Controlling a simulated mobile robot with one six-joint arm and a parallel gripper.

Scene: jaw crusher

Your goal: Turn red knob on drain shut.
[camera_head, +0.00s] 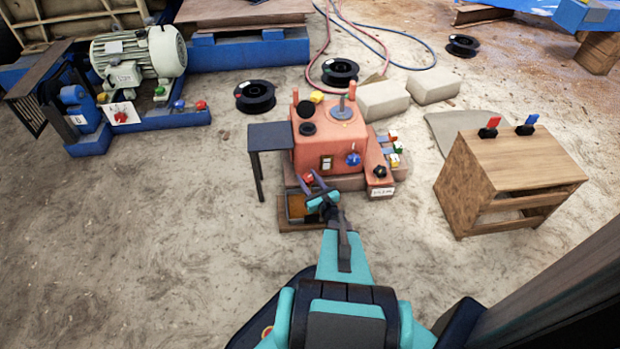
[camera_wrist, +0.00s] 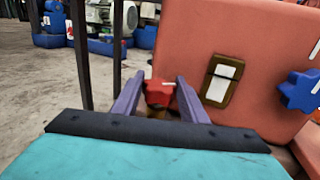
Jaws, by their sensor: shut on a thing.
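The red knob (camera_wrist: 158,94) sits low at the front of the orange machine, and it is between my gripper's two purple fingers in the wrist view. It also shows as a small red spot in the head view (camera_head: 308,178). My gripper (camera_wrist: 160,96) is shut on the red knob, one finger on each side. In the head view my gripper (camera_head: 312,182) reaches the lower front of the orange machine (camera_head: 335,145). The drain fitting behind the knob is mostly hidden by the knob and my gripper.
A blue star knob (camera_wrist: 300,92) and a switch plate (camera_wrist: 222,80) are right of my gripper. A dark stand (camera_head: 270,137) with thin legs is close on the left. A tray (camera_head: 290,212) lies below. A wooden cabinet (camera_head: 475,185) stands right; open ground is left.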

